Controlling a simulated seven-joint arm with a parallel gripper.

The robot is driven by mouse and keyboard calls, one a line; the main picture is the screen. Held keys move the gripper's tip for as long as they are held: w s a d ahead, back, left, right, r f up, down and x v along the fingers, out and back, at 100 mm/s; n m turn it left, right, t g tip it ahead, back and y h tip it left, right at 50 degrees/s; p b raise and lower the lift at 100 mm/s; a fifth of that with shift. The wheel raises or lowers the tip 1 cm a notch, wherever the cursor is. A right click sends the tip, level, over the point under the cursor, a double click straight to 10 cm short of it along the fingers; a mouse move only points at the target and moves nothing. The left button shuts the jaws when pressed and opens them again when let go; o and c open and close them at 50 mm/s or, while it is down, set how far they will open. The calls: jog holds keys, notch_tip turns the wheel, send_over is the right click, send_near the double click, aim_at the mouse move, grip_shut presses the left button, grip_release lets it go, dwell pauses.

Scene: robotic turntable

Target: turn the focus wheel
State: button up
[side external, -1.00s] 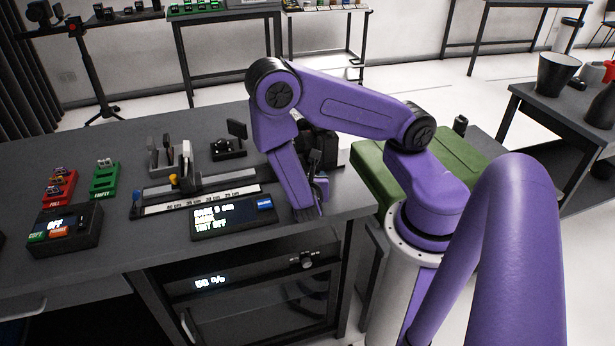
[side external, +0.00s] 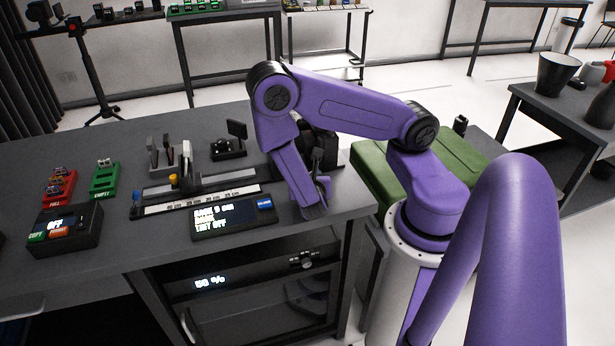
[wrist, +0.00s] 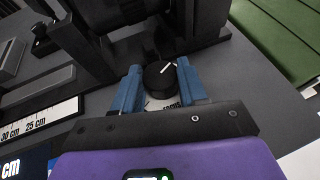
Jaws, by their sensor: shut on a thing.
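The focus wheel (wrist: 160,78) is a round black knob with a white line on top, in the middle of the wrist view. The line slants up to the right. My gripper (wrist: 158,72) has its blue fingers on either side of the wheel and is shut on it. In the side view my gripper (side external: 322,188) is low at the right end of the dark bench, and my arm hides the wheel there.
A ruled rail (side external: 205,200) with cm marks and a lit display box (side external: 235,218) stand left of my gripper. Dark upright equipment (wrist: 125,15) rises just behind the wheel. A green case (side external: 370,172) lies to the right. Red and green trays (side external: 104,180) sit far left.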

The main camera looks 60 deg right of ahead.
jog(key=n+t, duration=0.1)
jog(key=n+t+y, duration=0.2)
jog(key=shift+s+d, duration=0.15)
jog(key=shift+d, duration=0.1)
jog(key=shift+n+t+y, duration=0.3)
jog(key=shift+n+y, duration=0.2)
jog(key=o, duration=1.1)
jog(key=shift+c, duration=0.2)
jog(key=shift+a+m, duration=0.15)
jog(key=shift+m, duration=0.15)
